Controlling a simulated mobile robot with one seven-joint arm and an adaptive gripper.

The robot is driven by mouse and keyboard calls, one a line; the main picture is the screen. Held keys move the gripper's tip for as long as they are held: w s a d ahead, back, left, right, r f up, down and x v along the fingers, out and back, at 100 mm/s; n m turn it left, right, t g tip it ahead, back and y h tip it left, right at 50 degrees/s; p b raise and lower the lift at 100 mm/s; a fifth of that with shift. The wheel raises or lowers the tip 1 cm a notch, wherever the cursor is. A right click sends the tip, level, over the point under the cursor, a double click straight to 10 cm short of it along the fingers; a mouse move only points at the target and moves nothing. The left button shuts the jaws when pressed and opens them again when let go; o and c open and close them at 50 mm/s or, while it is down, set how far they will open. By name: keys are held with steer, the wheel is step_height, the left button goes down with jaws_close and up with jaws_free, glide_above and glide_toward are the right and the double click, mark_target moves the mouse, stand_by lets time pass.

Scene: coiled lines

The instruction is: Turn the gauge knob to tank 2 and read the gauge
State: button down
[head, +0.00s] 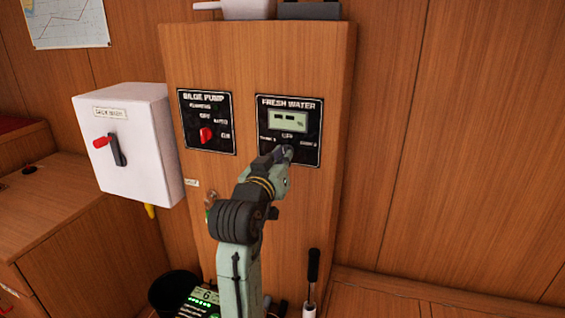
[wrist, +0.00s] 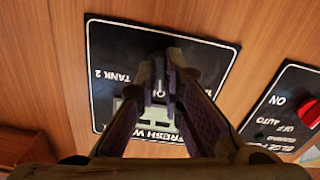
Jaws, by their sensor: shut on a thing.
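The black fresh water panel (head: 291,155) is on the wooden column in the head view. Its pale gauge display (head: 288,120) shows dashes and a percent sign, with no number that I can read. The panel fills the middle of the wrist view (wrist: 105,50), turned over, with the TANK 2 label on the left there. My gripper (head: 284,152) reaches the lower middle of the panel, below the OFF label. In the wrist view its fingers (wrist: 161,75) are shut on the gauge knob.
The bilge pump panel (head: 207,145) with a red knob (head: 206,135) is just left of the fresh water panel. A white box (head: 140,150) with a red-tipped lever is farther left. A black-handled tool (head: 313,265) stands below, right of my arm.

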steer(key=m+b, duration=0.5)
steer(key=m, duration=0.6)
steer(key=shift+a, duration=0.1)
stand_by(0.4)
steer(key=c, duration=1.7)
jaws_free()
steer(key=v, duration=1.2)
